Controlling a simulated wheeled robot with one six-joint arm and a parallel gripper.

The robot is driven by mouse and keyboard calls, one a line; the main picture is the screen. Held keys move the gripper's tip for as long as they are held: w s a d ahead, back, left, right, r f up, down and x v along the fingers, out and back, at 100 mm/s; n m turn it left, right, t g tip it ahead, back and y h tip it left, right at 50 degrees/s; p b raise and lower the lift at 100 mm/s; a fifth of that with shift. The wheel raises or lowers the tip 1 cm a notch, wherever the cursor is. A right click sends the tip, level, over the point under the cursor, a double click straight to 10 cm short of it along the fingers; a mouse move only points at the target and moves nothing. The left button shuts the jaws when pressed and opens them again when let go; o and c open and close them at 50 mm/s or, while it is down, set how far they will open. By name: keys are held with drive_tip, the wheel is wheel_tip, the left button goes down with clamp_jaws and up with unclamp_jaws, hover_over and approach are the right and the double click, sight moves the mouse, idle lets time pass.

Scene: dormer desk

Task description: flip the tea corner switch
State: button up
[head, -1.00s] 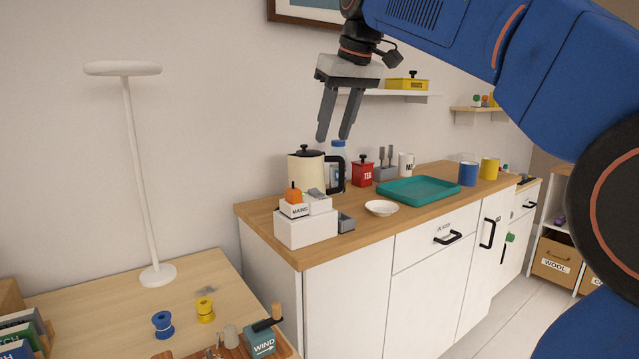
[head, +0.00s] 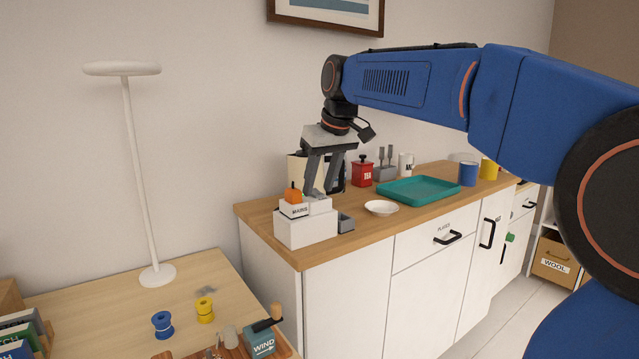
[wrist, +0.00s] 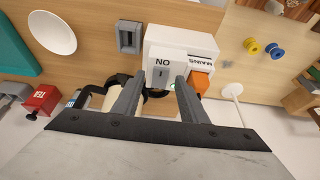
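The tea corner switch is a white box (head: 305,230) at the near left end of the wooden counter. It carries an orange knob (head: 293,194) on a block labelled MAINS. In the wrist view, the box (wrist: 180,42) has a grey switch plate (wrist: 161,70) beside the orange knob (wrist: 200,80); its letters look like an upside-down ON. My gripper (head: 320,191) points down over the box, fingers apart and empty. In the wrist view, the fingertips of my gripper (wrist: 160,83) lie either side of the grey plate's lower part. I cannot tell whether they touch it.
A cream kettle (head: 296,172) stands close behind my gripper, partly hidden. A small grey holder (head: 346,223) adjoins the box on the right. A white dish (head: 381,208), teal tray (head: 420,190) and red tea tin (head: 362,172) stand farther right. A white lamp (head: 137,170) stands left.

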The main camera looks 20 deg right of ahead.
clamp_jaws()
drive_tip(key=shift+w+a+g+h, duration=0.15)
drive_tip(key=shift+w+g+h, duration=0.2)
drive_tip(key=shift+g, duration=0.45)
drive_tip(key=shift+w+r+g+h, duration=0.15)
drive_tip(key=shift+w+g+h, duration=0.15)
drive_tip(key=shift+g, duration=0.6)
unclamp_jaws()
